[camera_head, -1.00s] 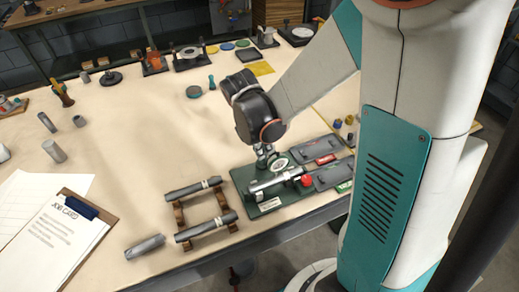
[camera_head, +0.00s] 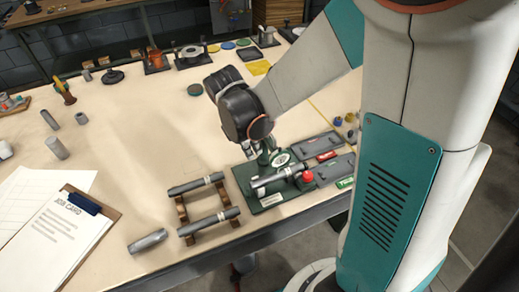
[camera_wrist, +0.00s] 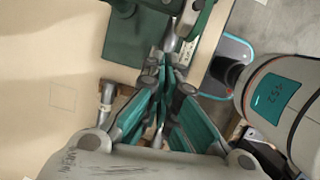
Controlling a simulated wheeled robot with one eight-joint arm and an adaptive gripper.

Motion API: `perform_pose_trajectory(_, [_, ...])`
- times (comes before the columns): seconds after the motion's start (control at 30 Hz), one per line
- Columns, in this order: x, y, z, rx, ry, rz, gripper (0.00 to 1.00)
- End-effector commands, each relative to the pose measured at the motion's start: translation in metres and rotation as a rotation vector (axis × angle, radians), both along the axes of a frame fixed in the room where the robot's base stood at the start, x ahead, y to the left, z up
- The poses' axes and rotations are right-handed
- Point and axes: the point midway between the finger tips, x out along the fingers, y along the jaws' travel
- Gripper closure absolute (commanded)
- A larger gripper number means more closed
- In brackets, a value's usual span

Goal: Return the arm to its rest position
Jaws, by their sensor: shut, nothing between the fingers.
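My gripper (camera_wrist: 163,78) is shut in the wrist view, its fingers together with nothing between them. In the head view my gripper (camera_head: 252,151) hangs just above the back left part of the green fixture (camera_head: 265,202), partly hidden by my dark wrist. The fixture holds a grey cylinder lying on its side, with a red knob (camera_head: 308,176) at its right end. The green fixture (camera_wrist: 132,42) also shows in the wrist view, above and left of my fingertips. I cannot tell how large the gap between fingertips and fixture is.
A wooden rack (camera_head: 184,214) holding two grey tubes stands left of the fixture. A loose grey tube (camera_head: 147,241) lies at the front. Two grey trays (camera_head: 330,170) lie right of the fixture. A clipboard (camera_head: 62,228) lies front left. The table's middle left is largely clear.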

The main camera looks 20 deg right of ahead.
Motion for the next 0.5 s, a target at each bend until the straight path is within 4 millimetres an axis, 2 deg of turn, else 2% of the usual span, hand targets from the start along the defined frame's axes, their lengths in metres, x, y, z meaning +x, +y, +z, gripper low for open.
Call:
perform_pose_trajectory(0.03, [-0.002,0.002,0.018,0.000,0.000,0.001,1.00])
perform_pose_trajectory(0.2, [-0.003,0.011,0.052,0.000,0.000,0.001,1.00])
perform_pose_trajectory(0.33, [-0.004,0.016,0.070,0.000,0.000,0.000,1.00])
perform_pose_trajectory(0.5, [-0.004,0.019,0.082,0.000,0.000,0.001,1.00])
